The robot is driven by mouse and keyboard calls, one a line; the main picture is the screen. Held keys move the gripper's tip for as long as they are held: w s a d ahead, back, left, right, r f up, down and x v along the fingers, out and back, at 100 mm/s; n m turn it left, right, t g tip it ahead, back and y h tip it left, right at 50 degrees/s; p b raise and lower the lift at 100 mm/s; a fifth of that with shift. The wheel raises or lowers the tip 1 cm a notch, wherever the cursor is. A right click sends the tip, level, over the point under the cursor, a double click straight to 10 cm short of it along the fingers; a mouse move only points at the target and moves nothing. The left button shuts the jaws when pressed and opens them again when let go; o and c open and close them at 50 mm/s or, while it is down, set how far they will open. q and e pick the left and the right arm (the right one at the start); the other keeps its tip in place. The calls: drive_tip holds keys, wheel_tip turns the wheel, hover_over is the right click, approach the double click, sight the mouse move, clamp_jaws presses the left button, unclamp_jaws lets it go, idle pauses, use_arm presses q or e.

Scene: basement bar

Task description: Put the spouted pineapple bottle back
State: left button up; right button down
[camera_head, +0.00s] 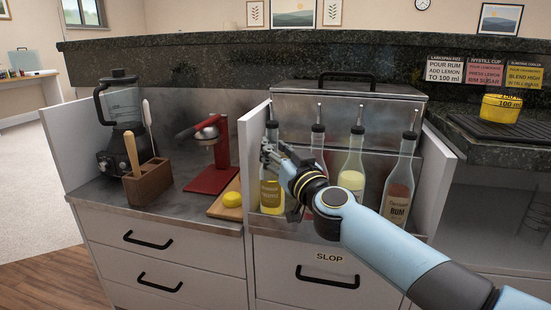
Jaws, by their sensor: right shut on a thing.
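The spouted bottle of golden-yellow liquid (271,197), which I take as the pineapple bottle, stands upright at the left end of the bottle row. Its label is too small to read. My right gripper (270,157) is shut on its upper body, coming from the right, and hides part of it. The bottle is at the row's place behind the low front edge; I cannot tell whether its base touches the bottom. My left gripper is not in view.
To the right stand a pale-yellow bottle (352,178) and a rum bottle (398,190); a pinkish bottle (318,150) is partly behind my arm. A white divider (252,150) is close on the left. Further left are a lemon (232,199), a red press (210,180) and a blender (122,110).

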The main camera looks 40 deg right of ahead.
drive_tip(key=c, duration=1.1)
unclamp_jaws()
drive_tip(key=shift+o, duration=0.2)
